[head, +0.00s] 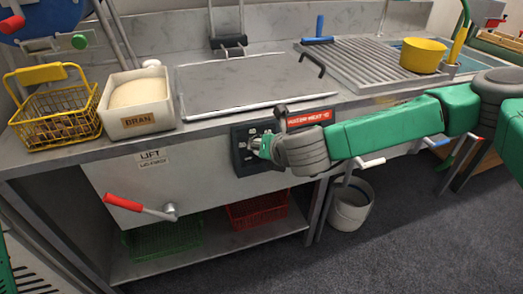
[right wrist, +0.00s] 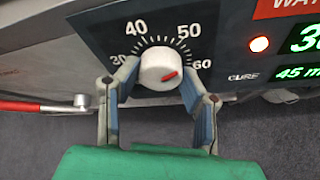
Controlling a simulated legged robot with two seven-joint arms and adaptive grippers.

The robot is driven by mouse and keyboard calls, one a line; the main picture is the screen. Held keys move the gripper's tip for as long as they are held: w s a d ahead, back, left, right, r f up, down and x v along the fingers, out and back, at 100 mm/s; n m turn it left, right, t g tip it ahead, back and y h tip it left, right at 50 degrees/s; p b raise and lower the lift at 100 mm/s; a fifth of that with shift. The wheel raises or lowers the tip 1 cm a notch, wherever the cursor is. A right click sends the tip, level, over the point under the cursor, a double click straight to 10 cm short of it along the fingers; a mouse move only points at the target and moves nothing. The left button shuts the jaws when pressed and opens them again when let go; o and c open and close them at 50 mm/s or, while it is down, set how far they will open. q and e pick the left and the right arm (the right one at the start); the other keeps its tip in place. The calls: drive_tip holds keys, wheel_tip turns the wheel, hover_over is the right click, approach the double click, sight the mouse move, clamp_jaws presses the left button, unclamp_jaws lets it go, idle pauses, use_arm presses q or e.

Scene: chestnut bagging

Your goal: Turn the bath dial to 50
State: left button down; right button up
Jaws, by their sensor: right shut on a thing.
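The bath dial is a white round knob (right wrist: 155,66) with a red pointer mark, on a dark control panel (right wrist: 100,25) with a printed scale. The numbers 30, 40, 50 and 60 show around it. The red mark points right and slightly up, towards the 60 side, past 50. My right gripper (right wrist: 157,82) has a finger on each side of the knob and is shut on it. In the head view my right gripper (head: 262,147) is at the panel on the bench front and hides most of the dial. My left gripper is not in view.
A lit red lamp (right wrist: 259,44) and partly cut-off green digits (right wrist: 303,38) sit right of the dial. A red-handled lever (head: 140,207) sticks out left of the panel. The bran box (head: 140,120) and yellow wire basket (head: 57,138) stand on the bench; a pail (head: 350,212) stands below.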

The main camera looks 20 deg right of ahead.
drive_tip(key=shift+s+f, duration=0.25)
drive_tip(key=shift+f, duration=0.15)
drive_tip(key=o, duration=1.1)
drive_tip(key=shift+o, duration=0.2)
drive_tip(key=shift+w+r, duration=0.15)
drive_tip(key=shift+r, duration=0.15)
drive_tip(key=v, duration=1.1)
drive_tip(key=shift+s+d, duration=0.2)
drive_tip(key=shift+s, duration=0.1)
drive_tip(key=shift+r, duration=0.1)
